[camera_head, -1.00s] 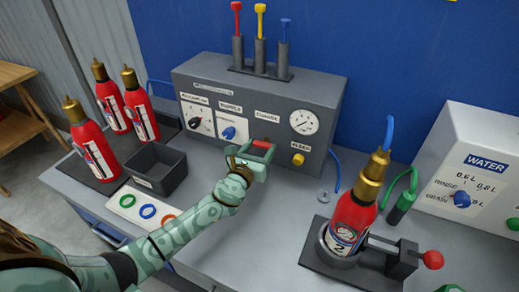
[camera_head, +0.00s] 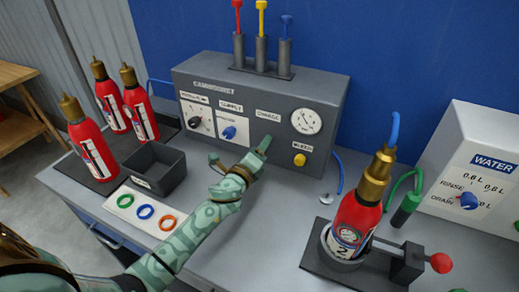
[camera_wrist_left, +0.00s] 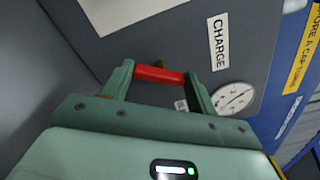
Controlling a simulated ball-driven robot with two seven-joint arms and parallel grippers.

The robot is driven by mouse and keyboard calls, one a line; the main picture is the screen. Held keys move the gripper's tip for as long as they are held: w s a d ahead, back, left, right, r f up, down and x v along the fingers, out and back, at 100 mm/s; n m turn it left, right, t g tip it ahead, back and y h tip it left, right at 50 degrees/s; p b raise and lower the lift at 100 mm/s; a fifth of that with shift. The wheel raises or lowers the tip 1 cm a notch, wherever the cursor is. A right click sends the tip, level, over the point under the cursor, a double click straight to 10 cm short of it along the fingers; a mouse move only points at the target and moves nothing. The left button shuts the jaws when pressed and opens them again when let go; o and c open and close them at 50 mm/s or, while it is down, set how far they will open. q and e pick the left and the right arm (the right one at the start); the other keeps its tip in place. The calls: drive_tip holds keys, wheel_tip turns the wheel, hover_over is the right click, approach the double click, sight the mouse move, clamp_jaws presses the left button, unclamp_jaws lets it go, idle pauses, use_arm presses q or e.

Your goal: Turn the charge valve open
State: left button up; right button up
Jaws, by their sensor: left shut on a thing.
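The charge valve's red handle (camera_wrist_left: 160,75) shows in the left wrist view as a short red bar across my left gripper (camera_head: 262,147). The two green fingers are shut on it, one at each end. A small brass-coloured part shows just behind the bar. In the head view the gripper is against the panel face below the CHARGE label (camera_head: 268,114), and it hides the handle. The CHARGE label (camera_wrist_left: 218,42) and the pressure gauge (camera_wrist_left: 233,98) lie right of the handle in the wrist view. My right gripper is not in view.
The grey panel (camera_head: 225,75) also carries a blue supply knob (camera_head: 229,132) and a yellow button (camera_head: 300,160). A black bin (camera_head: 160,170) and red extinguishers (camera_head: 88,145) stand left. A clamped extinguisher (camera_head: 352,222) stands right. Bare bench lies between.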

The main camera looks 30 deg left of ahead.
use_arm(q)
drive_tip(key=shift+f+n+p, duration=0.15)
drive_tip(key=shift+n+p, duration=0.15)
drive_tip(key=shift+n, duration=3)
drive_tip(key=o, duration=1)
drive_tip(key=shift+a, duration=0.1)
drive_tip(key=s+d+p, duration=0.1)
drive_tip(key=s, duration=1.5)
drive_tip(key=shift+s, duration=0.2)
drive_tip(key=shift+f, duration=0.1)
